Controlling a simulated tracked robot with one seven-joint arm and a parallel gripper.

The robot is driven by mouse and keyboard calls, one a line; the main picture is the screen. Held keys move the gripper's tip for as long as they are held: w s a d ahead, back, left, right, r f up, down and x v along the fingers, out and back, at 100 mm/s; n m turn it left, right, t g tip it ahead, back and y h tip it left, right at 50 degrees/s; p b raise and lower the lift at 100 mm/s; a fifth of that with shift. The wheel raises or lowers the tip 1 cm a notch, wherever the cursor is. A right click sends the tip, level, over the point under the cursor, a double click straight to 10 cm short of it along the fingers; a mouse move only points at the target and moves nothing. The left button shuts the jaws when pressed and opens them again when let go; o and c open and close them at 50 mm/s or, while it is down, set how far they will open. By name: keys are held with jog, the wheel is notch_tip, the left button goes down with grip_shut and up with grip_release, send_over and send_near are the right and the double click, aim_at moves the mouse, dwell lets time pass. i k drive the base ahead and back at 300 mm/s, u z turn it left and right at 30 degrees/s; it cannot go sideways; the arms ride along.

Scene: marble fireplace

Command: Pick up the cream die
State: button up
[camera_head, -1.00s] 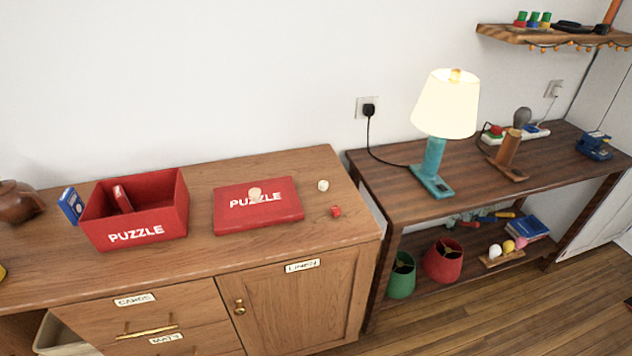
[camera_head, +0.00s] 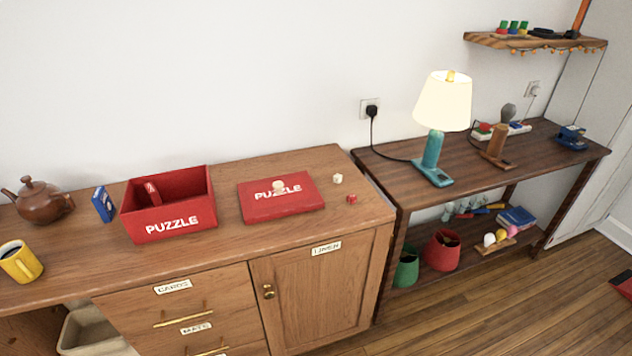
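A small cream die (camera_head: 337,179) lies on the wooden cabinet top near its right end, just right of the red puzzle lid (camera_head: 262,206). A second small cream piece (camera_head: 278,187) sits on the lid and covers part of its lettering; I cannot tell for sure whether it is a die. A small red die (camera_head: 351,198) lies in front of the first cream die, apart from it. My gripper is not in view.
The red puzzle box (camera_head: 180,228) stands left of the lid, beside a blue card box (camera_head: 103,204). A teapot (camera_head: 42,202) and yellow mug (camera_head: 21,262) are farther left. A lit lamp (camera_head: 432,158) stands on the right-hand table. The cabinet top (camera_head: 225,251) is clear in front of the lid.

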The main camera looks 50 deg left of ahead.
aim_at(337, 178)
jog(key=u, duration=0.3)
jog(key=i, duration=0.15)
jog(key=u, duration=2.2)
jog(key=i, duration=1)
jog(key=z, duration=0.35)
